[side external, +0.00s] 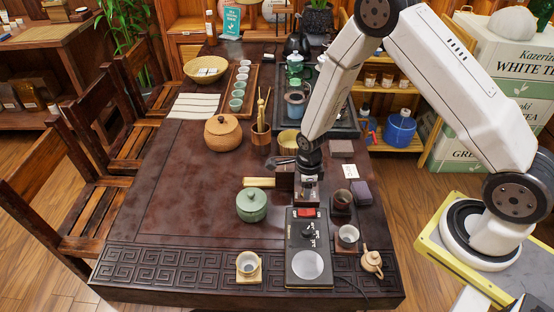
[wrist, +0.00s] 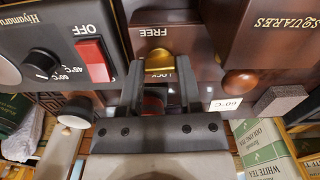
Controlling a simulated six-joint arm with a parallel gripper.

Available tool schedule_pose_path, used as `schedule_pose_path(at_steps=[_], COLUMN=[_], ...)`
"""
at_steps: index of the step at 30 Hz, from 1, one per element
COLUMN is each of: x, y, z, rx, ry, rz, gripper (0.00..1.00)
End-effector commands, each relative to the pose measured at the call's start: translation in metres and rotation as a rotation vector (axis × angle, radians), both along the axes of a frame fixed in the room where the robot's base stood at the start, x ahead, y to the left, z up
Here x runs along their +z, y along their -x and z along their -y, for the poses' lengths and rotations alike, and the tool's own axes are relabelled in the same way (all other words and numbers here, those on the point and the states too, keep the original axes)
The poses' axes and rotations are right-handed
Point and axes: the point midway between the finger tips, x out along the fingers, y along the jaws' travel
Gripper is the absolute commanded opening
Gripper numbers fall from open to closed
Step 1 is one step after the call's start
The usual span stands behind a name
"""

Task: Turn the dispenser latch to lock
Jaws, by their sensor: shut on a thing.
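In the wrist view, a dark brown dispenser front (wrist: 125,15) carries the words FREE and LOCK. Its brass latch (wrist: 158,62) lies between these words. My gripper (wrist: 160,75) has one finger on each side of the latch and is shut on it. The wrist view does not make clear which word the latch points to. In the side view my gripper (side external: 308,192) is low over the table behind the black heater, and the latch is hidden there.
The black heater (side external: 297,262) with a red switch (wrist: 92,60) stands close beside the gripper. A SQUARES box (wrist: 270,40) is on the other side. The table's left middle is clear.

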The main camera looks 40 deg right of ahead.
Motion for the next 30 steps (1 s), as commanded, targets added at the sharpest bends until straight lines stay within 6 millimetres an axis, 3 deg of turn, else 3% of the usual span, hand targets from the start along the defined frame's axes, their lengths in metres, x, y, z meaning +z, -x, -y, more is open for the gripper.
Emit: schedule_pose_path(at_steps=[8,30], x=[-0.0001,-0.0004], y=[0.0005,0.0006], z=[0.0003,0.0008], rx=[0.180,0.873], ry=[0.001,0.001], rz=[-0.002,-0.002], gripper=[0.00,0.00])
